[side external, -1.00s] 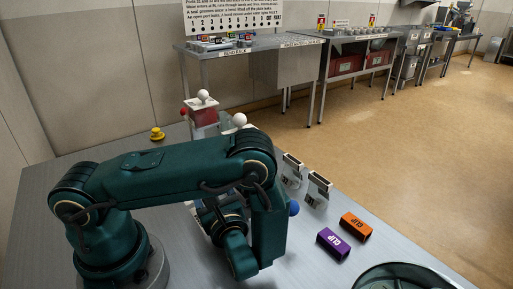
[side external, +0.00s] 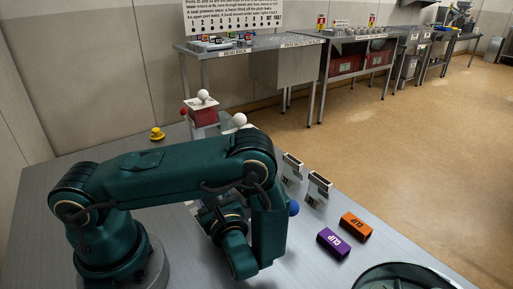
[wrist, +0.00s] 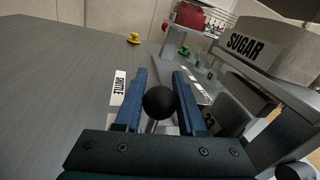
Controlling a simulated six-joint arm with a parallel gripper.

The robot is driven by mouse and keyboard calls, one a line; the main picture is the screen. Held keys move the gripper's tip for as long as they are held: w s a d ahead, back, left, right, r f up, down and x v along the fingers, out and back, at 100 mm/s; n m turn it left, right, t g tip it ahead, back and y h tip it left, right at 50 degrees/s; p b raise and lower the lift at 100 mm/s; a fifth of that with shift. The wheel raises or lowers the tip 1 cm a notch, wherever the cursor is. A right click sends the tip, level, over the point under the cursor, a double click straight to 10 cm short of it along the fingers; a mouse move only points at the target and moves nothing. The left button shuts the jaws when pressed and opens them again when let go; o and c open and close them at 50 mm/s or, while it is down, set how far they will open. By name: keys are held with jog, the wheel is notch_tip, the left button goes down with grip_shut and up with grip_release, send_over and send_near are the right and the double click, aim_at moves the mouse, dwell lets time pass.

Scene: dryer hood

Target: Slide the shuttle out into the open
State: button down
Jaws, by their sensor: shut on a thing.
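In the wrist view, my gripper (wrist: 160,75) has its two blue fingers on either side of a black ball knob (wrist: 160,103) on a thin stem, and is shut on it. A white label reading SHUTTLE (wrist: 118,88) lies just left of the left finger. The shuttle's body is mostly hidden behind the fingers and gripper, and I cannot tell how far out it is. In the side external view, my arm hides the fingertips and the knob.
A grey housing labelled SUGAR (wrist: 243,45) stands close on the right. A red block (side external: 204,117) with a white ball on top stands beyond. A yellow knob (side external: 157,134) sits at the back left. Purple (side external: 333,243) and orange (side external: 355,226) CLIP blocks lie right. Left tabletop is clear.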

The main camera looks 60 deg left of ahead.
dwell(0.8)
jog(key=a, duration=0.7)
jog(key=shift+a, duration=0.2)
jog(key=c, duration=0.5)
grip_release()
jog(key=shift+s+d, duration=0.25)
jog(key=shift+d, duration=1.05)
jog(key=shift+s+d, duration=0.25)
jog(key=shift+d, duration=1)
